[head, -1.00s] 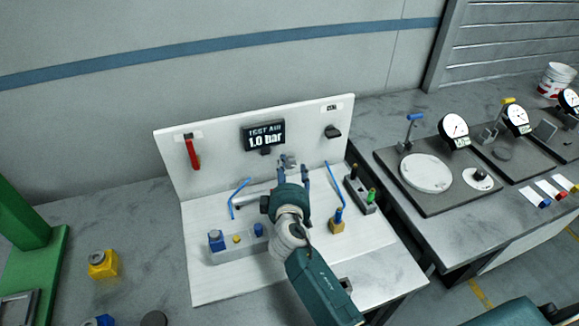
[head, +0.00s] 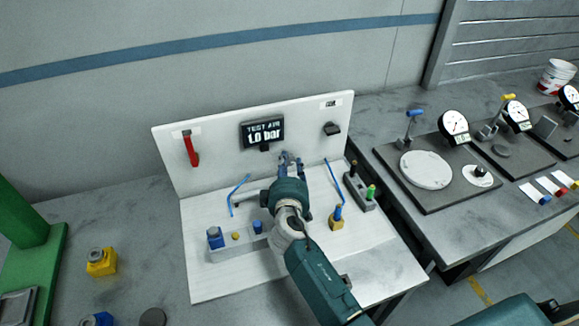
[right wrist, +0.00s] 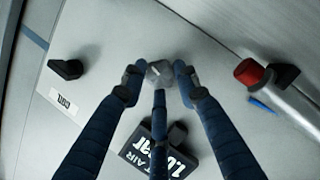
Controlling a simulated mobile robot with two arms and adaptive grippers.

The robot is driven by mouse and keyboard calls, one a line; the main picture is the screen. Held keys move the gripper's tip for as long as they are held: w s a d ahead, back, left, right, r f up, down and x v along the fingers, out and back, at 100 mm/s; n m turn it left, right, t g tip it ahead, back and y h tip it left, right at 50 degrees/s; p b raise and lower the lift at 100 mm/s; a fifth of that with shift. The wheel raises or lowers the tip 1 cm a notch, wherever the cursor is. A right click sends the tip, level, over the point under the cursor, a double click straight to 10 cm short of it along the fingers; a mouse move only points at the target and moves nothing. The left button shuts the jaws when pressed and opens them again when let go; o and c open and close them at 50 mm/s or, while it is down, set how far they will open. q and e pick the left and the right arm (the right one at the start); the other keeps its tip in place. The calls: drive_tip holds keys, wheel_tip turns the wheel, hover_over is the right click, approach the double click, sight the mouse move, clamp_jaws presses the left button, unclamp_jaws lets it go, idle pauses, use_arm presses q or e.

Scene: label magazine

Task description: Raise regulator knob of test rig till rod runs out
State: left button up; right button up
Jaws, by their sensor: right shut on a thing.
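The test rig is a white board (head: 215,165) on a white base, with a display (head: 262,133) that reads 1.0 bar. My right gripper (head: 289,160) is in front of the board, below and right of the display. The right wrist view shows its fingers (right wrist: 160,80) shut around a grey faceted knob (right wrist: 160,71), which I take as the regulator knob. In the head view the fingers mostly hide it. A grey cylinder (right wrist: 292,108) with a red end (right wrist: 249,72) lies beside the gripper; no extended rod can be made out. My left gripper is not in view.
A red lever (head: 191,149) hangs on the board's left, and a black part (head: 332,129) sits at its right. Blue tubes (head: 335,180) and a grey block with blue and yellow buttons (head: 235,246) are on the base. Dial gauges (head: 454,123) stand on the right bench.

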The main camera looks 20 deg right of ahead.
drive_tip(key=shift+f+b, duration=0.35)
drive_tip(key=shift+b, duration=0.05)
drive_tip(key=shift+r+n, duration=0.2)
drive_tip(key=shift+n, duration=0.1)
drive_tip(key=o, duration=1.1)
drive_tip(key=v, duration=1.2)
drive_tip(key=shift+a+f, duration=0.15)
